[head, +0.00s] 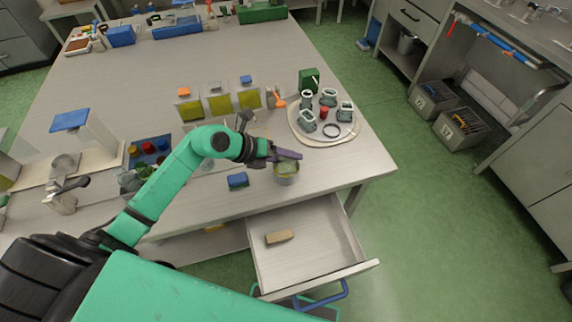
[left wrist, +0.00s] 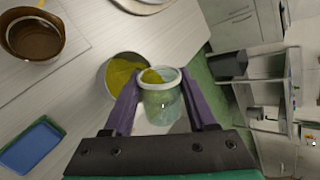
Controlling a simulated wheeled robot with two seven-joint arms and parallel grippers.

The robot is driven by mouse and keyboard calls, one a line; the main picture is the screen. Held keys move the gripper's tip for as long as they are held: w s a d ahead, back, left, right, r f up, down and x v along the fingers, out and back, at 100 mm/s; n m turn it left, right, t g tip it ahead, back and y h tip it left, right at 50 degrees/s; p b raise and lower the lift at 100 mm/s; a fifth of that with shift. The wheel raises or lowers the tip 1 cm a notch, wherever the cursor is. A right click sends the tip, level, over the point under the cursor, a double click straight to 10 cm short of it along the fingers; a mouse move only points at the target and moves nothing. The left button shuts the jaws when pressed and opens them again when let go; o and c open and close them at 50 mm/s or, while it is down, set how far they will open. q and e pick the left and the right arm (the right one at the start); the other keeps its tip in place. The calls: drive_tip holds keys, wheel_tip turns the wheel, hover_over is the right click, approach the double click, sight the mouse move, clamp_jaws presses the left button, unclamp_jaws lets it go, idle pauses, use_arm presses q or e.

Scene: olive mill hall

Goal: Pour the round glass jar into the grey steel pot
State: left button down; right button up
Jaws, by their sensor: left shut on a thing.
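My left gripper (head: 287,155) is shut on the round glass jar (left wrist: 162,104), with a purple finger on each side of it in the left wrist view. The jar is clear with a pale rim, and yellow shows at its mouth (left wrist: 152,76). It looks tilted, mouth toward the grey steel pot (left wrist: 104,78), which holds yellow-green contents. Jar and pot overlap in the picture; I cannot tell if they touch. In the head view the pot (head: 287,180) stands near the table's front edge, below the gripper and partly hidden. My right gripper is not in view.
A blue block (head: 238,180) lies left of the pot. A round board (head: 305,137) with grey parts is behind right. Several yellow-filled containers (head: 220,104) stand behind the arm. An open drawer (head: 310,255) with a wooden block juts out below the table edge.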

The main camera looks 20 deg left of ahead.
use_arm(q)
drive_tip(key=shift+f, duration=0.25)
idle(0.6)
drive_tip(key=shift+r+n+g+p, duration=0.2)
drive_tip(key=shift+n+g+p, duration=0.3)
drive_tip(key=shift+g+p, duration=0.35)
idle(1.3)
drive_tip(key=shift+w+f+n+g+h, duration=0.2)
drive_tip(key=shift+f+n+g+h, duration=0.2)
drive_tip(key=shift+f+g, duration=0.3)
idle(1.4)
drive_tip(key=shift+a, duration=0.1)
idle(0.6)
